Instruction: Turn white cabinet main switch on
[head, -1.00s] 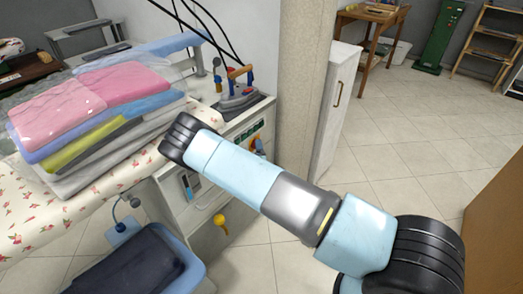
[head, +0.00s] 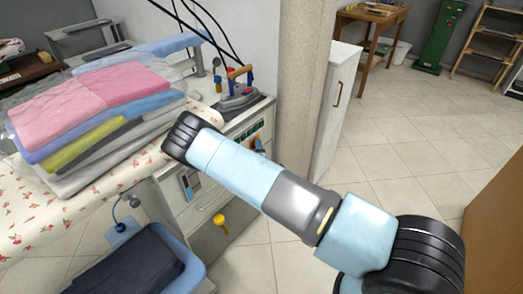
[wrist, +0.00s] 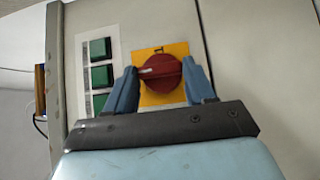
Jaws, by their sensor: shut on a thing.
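The main switch is a round red knob (wrist: 161,73) on a yellow plate (wrist: 177,50) with a "1" marked above it. The pale line on the knob points to the left, about level. My gripper (wrist: 162,76) has one blue finger on each side of the knob and is shut on it. In the head view the white cabinet (head: 205,193) stands below the iron, with its control panel on the right side. My arm crosses in front of the cabinet there and mostly hides the gripper and the knob.
Green buttons (wrist: 101,76) sit left of the knob on the same panel. An iron (head: 238,97) stands on top. Folded clothes (head: 90,115) lie on a flowered board (head: 30,222) at the left. Open floor lies to the right.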

